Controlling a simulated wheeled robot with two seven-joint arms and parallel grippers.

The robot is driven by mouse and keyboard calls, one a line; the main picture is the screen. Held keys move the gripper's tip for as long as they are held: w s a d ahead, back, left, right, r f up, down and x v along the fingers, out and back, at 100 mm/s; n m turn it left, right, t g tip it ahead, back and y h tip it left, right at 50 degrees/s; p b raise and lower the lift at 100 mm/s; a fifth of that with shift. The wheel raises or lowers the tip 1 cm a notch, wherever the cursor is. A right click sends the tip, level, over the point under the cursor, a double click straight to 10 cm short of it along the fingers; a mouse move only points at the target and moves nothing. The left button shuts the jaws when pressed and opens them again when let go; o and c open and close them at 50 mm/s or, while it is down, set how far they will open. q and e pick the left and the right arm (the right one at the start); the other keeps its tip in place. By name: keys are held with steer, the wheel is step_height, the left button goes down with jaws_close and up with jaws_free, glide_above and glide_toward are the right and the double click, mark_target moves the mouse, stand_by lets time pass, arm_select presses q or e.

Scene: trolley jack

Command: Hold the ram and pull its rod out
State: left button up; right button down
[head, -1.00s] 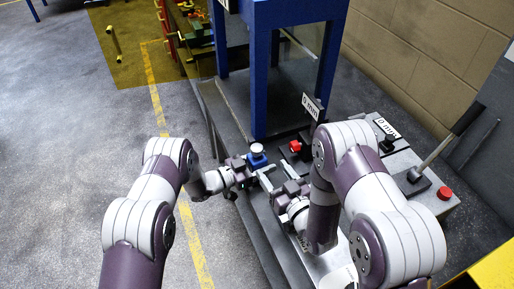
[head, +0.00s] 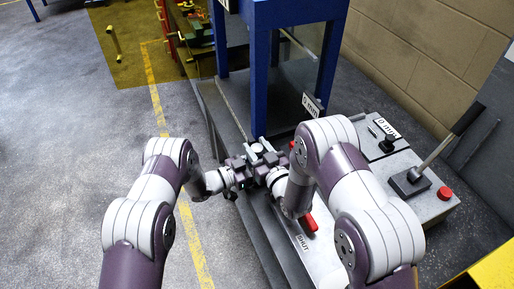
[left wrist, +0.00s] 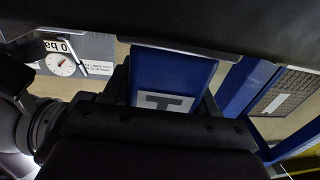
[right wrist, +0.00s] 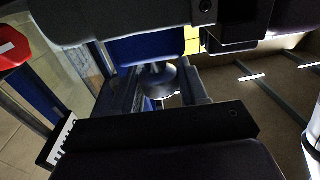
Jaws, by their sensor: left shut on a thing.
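The ram is a small blue body with a pale round cap (head: 257,148) on its rod end; in the head view my grippers hide most of it. My left gripper (head: 243,165) is shut on the ram from the left. My right gripper (head: 264,150) is at the ram from the right and front, with its fingers on either side of the cap. In the right wrist view a grey round rod end (right wrist: 160,80) shows between the two spread fingers, below a blue surface. Whether the fingers touch it is not clear.
A blue press frame (head: 259,80) stands just behind the ram. The floor at left is clear.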

mark_target(258, 149)
arm_select(q)
steer(key=shift+s, duration=0.1)
arm_select(e)
step_height(258, 149, up, 6)
steer(key=shift+f, duration=0.15)
arm_select(q)
steer(key=shift+f, duration=0.15)
arm_select(e)
steer(key=shift+w, duration=0.1)
steer(key=c, duration=0.9)
jaws_free()
steer(key=shift+c, duration=0.2)
steer(key=shift+o, duration=1.3)
steer(key=shift+f, duration=0.1)
steer(key=shift+s+d, duration=0.15)
steer(key=shift+s, duration=0.25)
steer(key=v, duration=1.1)
steer(key=shift+s, duration=0.2)
